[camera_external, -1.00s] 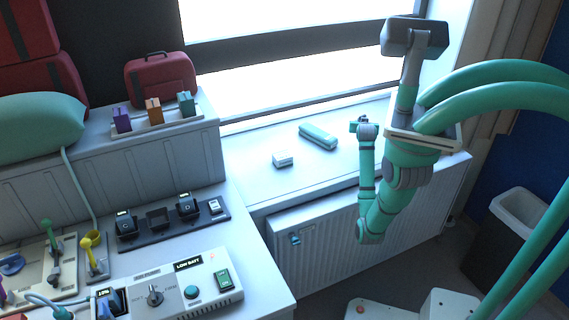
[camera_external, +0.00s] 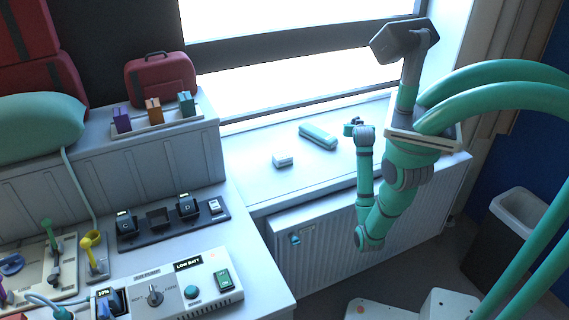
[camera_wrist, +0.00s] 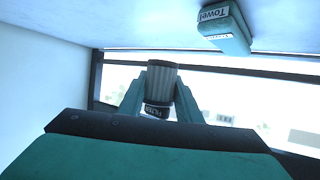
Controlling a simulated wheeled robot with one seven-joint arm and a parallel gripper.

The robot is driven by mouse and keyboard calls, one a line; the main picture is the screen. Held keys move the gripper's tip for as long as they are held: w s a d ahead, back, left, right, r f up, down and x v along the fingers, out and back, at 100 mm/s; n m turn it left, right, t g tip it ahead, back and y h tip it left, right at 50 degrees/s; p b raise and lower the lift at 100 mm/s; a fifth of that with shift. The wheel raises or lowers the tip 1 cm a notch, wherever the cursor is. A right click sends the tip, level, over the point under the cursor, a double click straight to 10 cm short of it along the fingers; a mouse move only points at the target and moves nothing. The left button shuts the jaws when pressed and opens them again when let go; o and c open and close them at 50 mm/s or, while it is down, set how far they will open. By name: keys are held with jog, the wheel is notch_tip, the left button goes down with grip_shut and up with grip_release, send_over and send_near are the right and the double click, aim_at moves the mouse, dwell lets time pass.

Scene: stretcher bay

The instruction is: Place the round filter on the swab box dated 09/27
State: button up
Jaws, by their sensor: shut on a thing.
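My gripper (camera_external: 351,129) is over the right part of the white window sill, small in the external view. In the wrist view my gripper (camera_wrist: 160,100) is shut on the round filter (camera_wrist: 161,80), a grey ribbed cylinder with a dark, lettered band, between its two teal fingers. In the external view the filter cannot be made out clearly.
A long teal box (camera_external: 318,137) lies on the sill between the white box and my gripper; the wrist view shows it labelled Towel (camera_wrist: 224,30). The window stands behind the sill. The sill in front of the boxes is clear. A control panel (camera_external: 170,288) stands at lower left.

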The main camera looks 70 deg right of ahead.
jog(key=w+a+n+t+y, duration=0.1)
jog(key=w+a+n+t, duration=0.35)
jog(key=w, duration=1.05)
jog(key=n+t+y, duration=0.1)
jog(key=y, duration=0.1)
send_over(283, 155)
jog(key=shift+f, duration=3.9)
jog(key=shift+w+f, duration=0.1)
jog(key=o, duration=1)
jog(key=shift+a, duration=0.1)
jog(key=shift+o, duration=0.2)
jog(key=v, duration=1.2)
jog(key=shift+s, duration=0.2)
